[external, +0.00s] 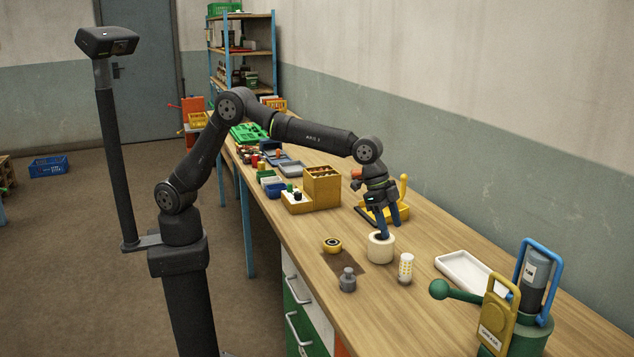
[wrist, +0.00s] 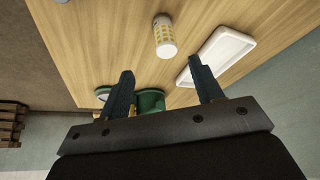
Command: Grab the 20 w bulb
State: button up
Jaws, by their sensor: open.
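The bulb, a white cylinder with a grid of yellow spots (external: 406,268), stands on the wooden bench to the right of a cream round pot. It also shows in the wrist view (wrist: 165,36) at the top centre, beyond the fingertips. My gripper (external: 389,229) is open and empty, with its fingers pointing down behind or over the pot; I cannot tell which. In the wrist view, my gripper (wrist: 163,80) shows two dark fingers spread wide, with nothing between them touching them. The bulb's wattage marking cannot be read.
The cream pot (external: 380,247) is close by the fingers. A white tray (external: 470,272) lies right of the bulb. A grey weight (external: 348,280) and a yellow ring (external: 331,245) are at left. A green device (external: 520,325) stands at front right. Bare wood lies around the bulb.

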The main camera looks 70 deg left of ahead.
send_near(410, 280)
jog(key=shift+a+x, duration=0.15)
jog(key=shift+x, duration=1.35)
jog(key=shift+a+x, duration=0.15)
jog(key=shift+x, duration=1.4)
jog(key=shift+w, duration=0.1)
jog(key=c, duration=1.1)
jog(key=shift+r, duration=0.1)
